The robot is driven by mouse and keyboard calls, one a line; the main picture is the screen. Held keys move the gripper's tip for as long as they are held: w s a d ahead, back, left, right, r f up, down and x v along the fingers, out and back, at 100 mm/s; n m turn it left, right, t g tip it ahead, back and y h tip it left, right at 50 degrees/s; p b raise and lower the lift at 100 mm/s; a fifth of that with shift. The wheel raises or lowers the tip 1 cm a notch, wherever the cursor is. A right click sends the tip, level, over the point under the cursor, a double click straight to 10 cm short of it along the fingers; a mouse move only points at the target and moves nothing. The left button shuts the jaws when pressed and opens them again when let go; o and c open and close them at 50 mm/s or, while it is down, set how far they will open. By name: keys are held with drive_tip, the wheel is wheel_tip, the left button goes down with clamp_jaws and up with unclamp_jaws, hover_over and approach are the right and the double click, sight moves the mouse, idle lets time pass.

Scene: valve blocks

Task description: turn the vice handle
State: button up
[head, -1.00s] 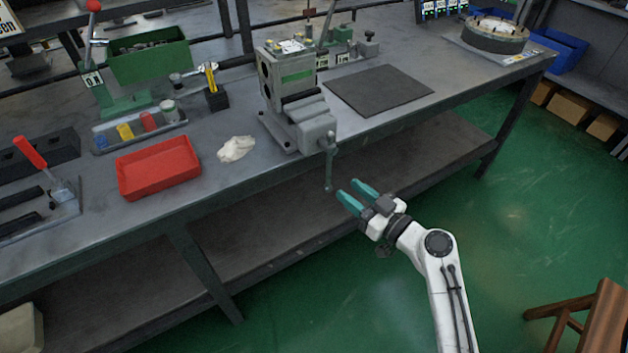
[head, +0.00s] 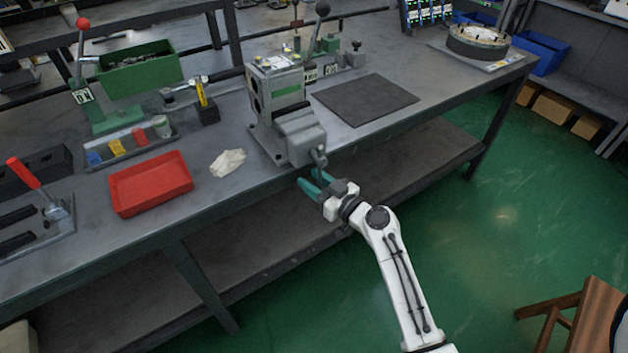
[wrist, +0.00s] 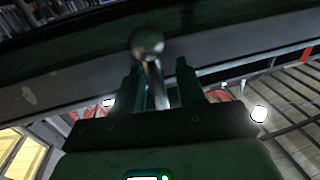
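The grey-green vice (head: 279,90) stands at the front edge of the workbench, its front jaw and screw head (head: 318,156) facing the aisle. My gripper (head: 311,177) is just below the screw head, its teal fingers apart. In the head view the vice handle is mostly hidden by the gripper. In the wrist view the metal handle (wrist: 155,80) with its ball end (wrist: 146,42) stands between the two fingers of my gripper (wrist: 160,70). A gap shows on the right side of the handle; contact on the left cannot be told.
The workbench (head: 215,205) has a lower shelf (head: 270,235) below the gripper. A red tray (head: 150,183), a crumpled cloth (head: 228,162) and a dark mat (head: 366,99) lie near the vice. A wooden stool (head: 575,315) stands at the lower right. The green floor between is clear.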

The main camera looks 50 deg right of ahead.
clamp_jaws()
drive_tip(key=shift+d+f+b, duration=0.1)
drive_tip(key=shift+d+b, duration=0.05)
drive_tip(key=shift+b, duration=0.25)
